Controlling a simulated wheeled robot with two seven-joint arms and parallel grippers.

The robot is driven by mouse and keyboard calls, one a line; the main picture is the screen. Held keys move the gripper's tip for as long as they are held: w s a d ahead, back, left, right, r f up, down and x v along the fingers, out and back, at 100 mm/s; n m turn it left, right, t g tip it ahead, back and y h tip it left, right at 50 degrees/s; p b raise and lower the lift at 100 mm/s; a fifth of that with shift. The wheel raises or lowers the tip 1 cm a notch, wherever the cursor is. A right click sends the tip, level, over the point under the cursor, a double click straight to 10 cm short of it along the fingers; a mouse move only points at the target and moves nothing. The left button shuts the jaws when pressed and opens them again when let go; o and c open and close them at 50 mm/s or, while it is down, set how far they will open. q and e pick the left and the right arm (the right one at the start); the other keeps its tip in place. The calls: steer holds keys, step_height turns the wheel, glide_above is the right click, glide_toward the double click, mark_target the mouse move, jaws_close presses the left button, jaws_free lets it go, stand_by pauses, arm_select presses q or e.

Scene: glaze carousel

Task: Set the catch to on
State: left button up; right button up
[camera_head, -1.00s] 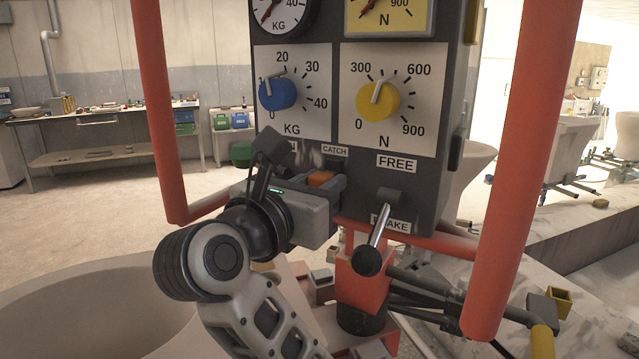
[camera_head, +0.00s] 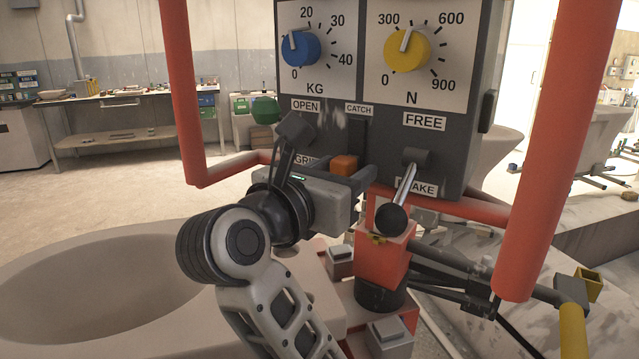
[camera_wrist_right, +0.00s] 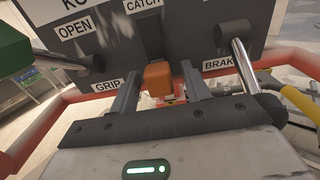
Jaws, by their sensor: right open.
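The catch is an orange block (camera_head: 344,165) at the lower end of a dark upright slot, under the CATCH label (camera_head: 359,109) on the grey panel (camera_head: 470,150). No "on" mark is readable. My right gripper (camera_head: 350,176) is open in front of the panel's lower edge. In the right wrist view the orange block (camera_wrist_right: 158,78) shows between the two apart fingers of my right gripper (camera_wrist_right: 160,88). Whether a finger touches it I cannot tell. My left gripper is not in view.
A lever with a black ball (camera_head: 391,219) hangs right of the catch, between FREE and BRAKE labels. Another lever hub (camera_head: 295,129) is close left, by OPEN and GRIP. Red posts (camera_head: 548,130) flank the panel. A large pale bowl (camera_head: 90,280) lies lower left.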

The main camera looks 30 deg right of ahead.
steer(key=b+v, duration=0.1)
steer(key=v, duration=1.4)
steer(key=shift+s+a, duration=0.25)
steer(key=shift+a, duration=0.05)
